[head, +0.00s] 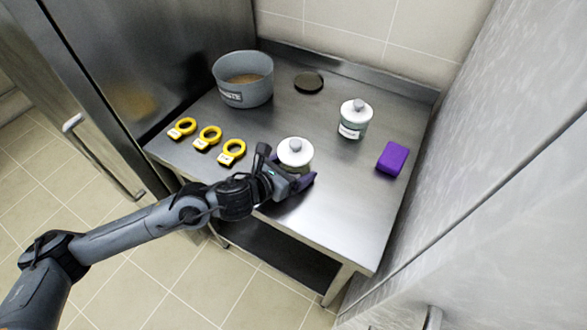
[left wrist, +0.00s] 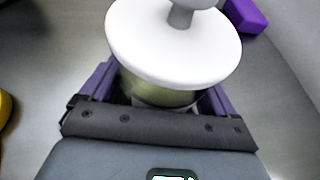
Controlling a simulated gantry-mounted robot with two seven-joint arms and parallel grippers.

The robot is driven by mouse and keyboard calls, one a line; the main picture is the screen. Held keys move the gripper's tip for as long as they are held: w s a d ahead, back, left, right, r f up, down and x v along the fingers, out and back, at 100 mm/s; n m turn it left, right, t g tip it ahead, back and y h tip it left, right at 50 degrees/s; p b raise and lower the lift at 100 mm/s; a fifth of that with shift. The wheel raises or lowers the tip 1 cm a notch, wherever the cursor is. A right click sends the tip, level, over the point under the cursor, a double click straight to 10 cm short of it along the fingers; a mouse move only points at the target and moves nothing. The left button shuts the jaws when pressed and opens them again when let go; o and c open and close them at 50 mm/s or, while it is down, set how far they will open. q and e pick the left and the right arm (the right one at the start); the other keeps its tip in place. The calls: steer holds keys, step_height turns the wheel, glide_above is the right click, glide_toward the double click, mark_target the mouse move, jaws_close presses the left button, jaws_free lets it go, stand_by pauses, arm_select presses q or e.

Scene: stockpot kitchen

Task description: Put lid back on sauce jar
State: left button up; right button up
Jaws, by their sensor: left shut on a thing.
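A jar (head: 307,166) with a white round lid (head: 295,152) and grey knob is near the front edge of the steel table. In the left wrist view the lid (left wrist: 170,45) covers the top of the jar's yellow-green body (left wrist: 155,93); I cannot tell whether it is fully seated. My left gripper (head: 284,172) is shut on the jar's body below the lid, with a purple finger on each side. A second jar (head: 352,130), with a white lid and a label, stands upright farther back right. My right gripper is not in view.
A grey pot (head: 243,92) with brown contents stands at the back left. A dark round disc (head: 308,82) lies behind. Three yellow ring-shaped items (head: 207,138) lie along the left. A purple block (head: 393,158) is on the right. The table's (head: 340,210) front right is clear.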

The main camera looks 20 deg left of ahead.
arm_select(q)
steer(key=shift+w+r, duration=0.1)
steer(key=shift+r, duration=0.05)
steer(key=shift+f, duration=0.2)
steer(key=o, duration=1.4)
steer(key=shift+r, duration=0.2)
steer(key=shift+s+a, duration=0.1)
steer(key=shift+s, duration=0.15)
steer(key=p+v, duration=0.1)
steer(key=v, duration=1)
steer(key=shift+s+a+r, duration=0.15)
steer(key=shift+s, duration=0.05)
